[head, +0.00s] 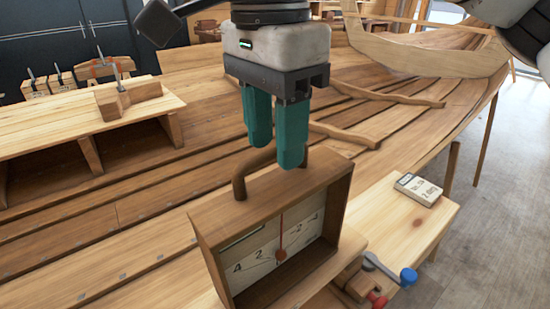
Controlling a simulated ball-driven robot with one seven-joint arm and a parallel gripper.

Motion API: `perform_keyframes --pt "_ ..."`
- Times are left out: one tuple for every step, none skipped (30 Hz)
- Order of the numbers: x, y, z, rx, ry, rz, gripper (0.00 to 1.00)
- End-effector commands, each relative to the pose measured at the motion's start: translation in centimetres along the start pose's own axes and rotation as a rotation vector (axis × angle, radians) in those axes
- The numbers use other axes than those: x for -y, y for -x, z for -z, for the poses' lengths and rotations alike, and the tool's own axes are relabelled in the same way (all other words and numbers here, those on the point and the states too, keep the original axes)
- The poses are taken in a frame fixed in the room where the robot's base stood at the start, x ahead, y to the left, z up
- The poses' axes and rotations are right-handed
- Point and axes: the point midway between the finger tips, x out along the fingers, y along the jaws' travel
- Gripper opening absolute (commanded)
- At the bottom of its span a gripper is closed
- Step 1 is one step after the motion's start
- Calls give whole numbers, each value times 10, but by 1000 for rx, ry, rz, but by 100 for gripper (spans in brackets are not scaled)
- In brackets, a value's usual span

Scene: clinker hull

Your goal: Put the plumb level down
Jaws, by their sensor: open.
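The plumb level (336,222) is a brown wooden box frame with a curved handle (238,182) on top. Its front shows a white dial (250,262) with numbers and a red pointer hanging near vertical. It appears upright, low in the middle of the head view; its lower edge nears the picture's bottom, so what it rests on there is not clear. My gripper (273,152) points down over the box, with two teal fingers apart at the handle. The fingers hide part of the handle. I cannot tell whether they touch it.
A light wooden board (405,226) lies at right with a small labelled block (418,189) on it. A clamp with a blue knob (408,277) is beside the box. A wooden bench (60,142) stands at left. Planked hull (190,85) spreads behind, with loose curved battens (390,94).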

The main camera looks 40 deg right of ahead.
Motion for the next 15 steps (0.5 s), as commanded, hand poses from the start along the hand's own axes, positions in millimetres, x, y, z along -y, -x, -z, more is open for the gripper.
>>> perform_keyframes --pt "1 11 0 -1 -1 4 44" --pt "1 17 0 -1 0 3 44" --pt "0 26 -1 0 0 3 44" --pt "1 32 0 -1 0 3 44" --pt "1 38 0 -1 0 3 44" --pt "0 45 -1 0 0 3 44" --pt "0 50 -1 0 0 2 44" --pt "0 55 0 0 0 2 44" --pt "0 61 0 0 0 2 44" --pt "0 64 0 0 1 2 44" --pt "0 68 0 -1 0 1 44" --pt "0 71 0 -1 1 0 44" --pt "0 74 0 -1 1 0 44" --pt "0 75 0 0 1 0 44" --pt "0 77 0 0 1 0 44"
